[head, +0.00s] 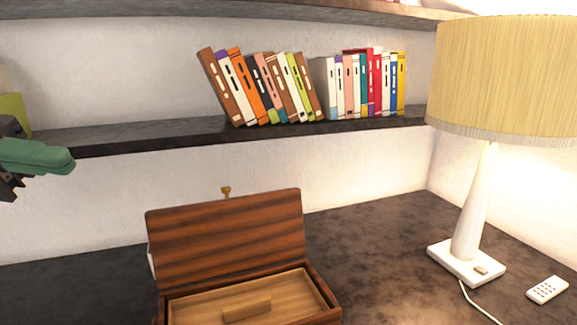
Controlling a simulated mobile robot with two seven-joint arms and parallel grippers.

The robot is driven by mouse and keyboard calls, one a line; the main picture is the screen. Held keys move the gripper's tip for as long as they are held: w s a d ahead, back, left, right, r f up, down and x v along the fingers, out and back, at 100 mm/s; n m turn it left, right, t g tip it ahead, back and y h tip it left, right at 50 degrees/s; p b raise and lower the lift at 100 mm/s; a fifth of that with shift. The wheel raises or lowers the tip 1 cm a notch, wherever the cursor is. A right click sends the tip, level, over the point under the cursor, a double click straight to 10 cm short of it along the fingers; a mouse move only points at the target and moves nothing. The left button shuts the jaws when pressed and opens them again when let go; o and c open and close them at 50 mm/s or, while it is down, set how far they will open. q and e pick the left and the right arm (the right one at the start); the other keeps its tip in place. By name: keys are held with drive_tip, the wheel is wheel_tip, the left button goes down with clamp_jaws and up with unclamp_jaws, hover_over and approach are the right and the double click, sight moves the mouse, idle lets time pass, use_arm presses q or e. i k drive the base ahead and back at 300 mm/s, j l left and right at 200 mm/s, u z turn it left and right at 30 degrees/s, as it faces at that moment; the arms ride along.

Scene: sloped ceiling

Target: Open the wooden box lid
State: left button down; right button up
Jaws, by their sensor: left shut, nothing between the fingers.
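The wooden box (328,300) stands on the dark desk at the bottom middle of the head view. Its striped dark-wood lid (225,240) is raised and leans back, with a small brass-coloured piece (226,191) at its top edge. Inside the box a lighter wooden panel (285,298) with a small raised block shows. The box's front is cut off by the picture's lower edge. My left gripper (62,160), with green fingers, is at the far left, up and to the left of the box, apart from it. It is shut and empty. My right gripper is not in view.
A dark shelf (160,137) with several colourful books (265,85) runs along the wall above the box. A lamp (470,215) with a pale shade and a white remote (547,289) stand on the right. The desk (385,240) between box and lamp is clear.

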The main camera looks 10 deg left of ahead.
sight(189, 243)
drive_tip(key=k, duration=1.25)
